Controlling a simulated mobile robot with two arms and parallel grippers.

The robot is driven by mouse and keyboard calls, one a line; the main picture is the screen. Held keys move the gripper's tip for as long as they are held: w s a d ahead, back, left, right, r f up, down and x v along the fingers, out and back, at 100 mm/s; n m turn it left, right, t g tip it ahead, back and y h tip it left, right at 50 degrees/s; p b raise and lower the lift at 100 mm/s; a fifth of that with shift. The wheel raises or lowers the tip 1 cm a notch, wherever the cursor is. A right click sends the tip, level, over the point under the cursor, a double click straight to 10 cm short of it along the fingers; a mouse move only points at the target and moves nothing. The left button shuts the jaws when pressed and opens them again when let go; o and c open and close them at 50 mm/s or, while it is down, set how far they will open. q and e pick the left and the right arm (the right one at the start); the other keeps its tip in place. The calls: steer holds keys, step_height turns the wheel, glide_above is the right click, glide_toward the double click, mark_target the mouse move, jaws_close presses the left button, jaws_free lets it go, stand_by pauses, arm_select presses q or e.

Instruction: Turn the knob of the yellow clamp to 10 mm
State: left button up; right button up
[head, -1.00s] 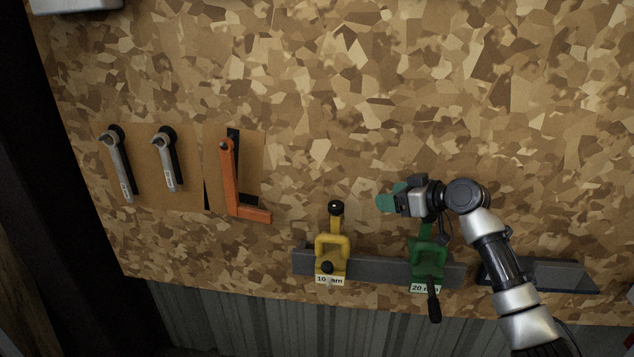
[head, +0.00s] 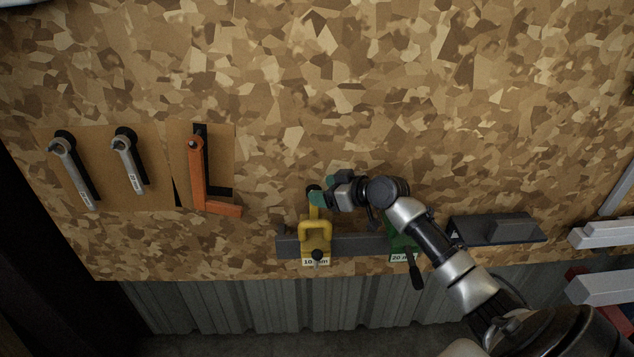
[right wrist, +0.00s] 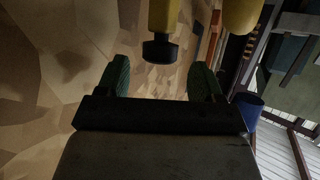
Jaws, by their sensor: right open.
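The yellow clamp (head: 316,232) sits on a grey bar near the lower edge of the speckled board, above a "10 mm" label (head: 313,262). My right gripper (head: 319,198) has green fingertips and is at the clamp's top end. In the right wrist view the open gripper (right wrist: 160,78) has the black knob (right wrist: 160,50) near its fingertips, in the gap between them. No grip on it shows. My left gripper is out of view.
A green clamp (head: 400,241) labelled 20 mm sits on the same grey bar (head: 346,244), partly behind my right arm. A dark tray (head: 495,231) is right of it. Two wrenches (head: 72,168) and an orange square (head: 199,180) hang left. The board above is bare.

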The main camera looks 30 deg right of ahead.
steer(key=shift+x, duration=1.2)
steer(key=shift+w+f+p, duration=0.15)
steer(key=shift+p, duration=0.15)
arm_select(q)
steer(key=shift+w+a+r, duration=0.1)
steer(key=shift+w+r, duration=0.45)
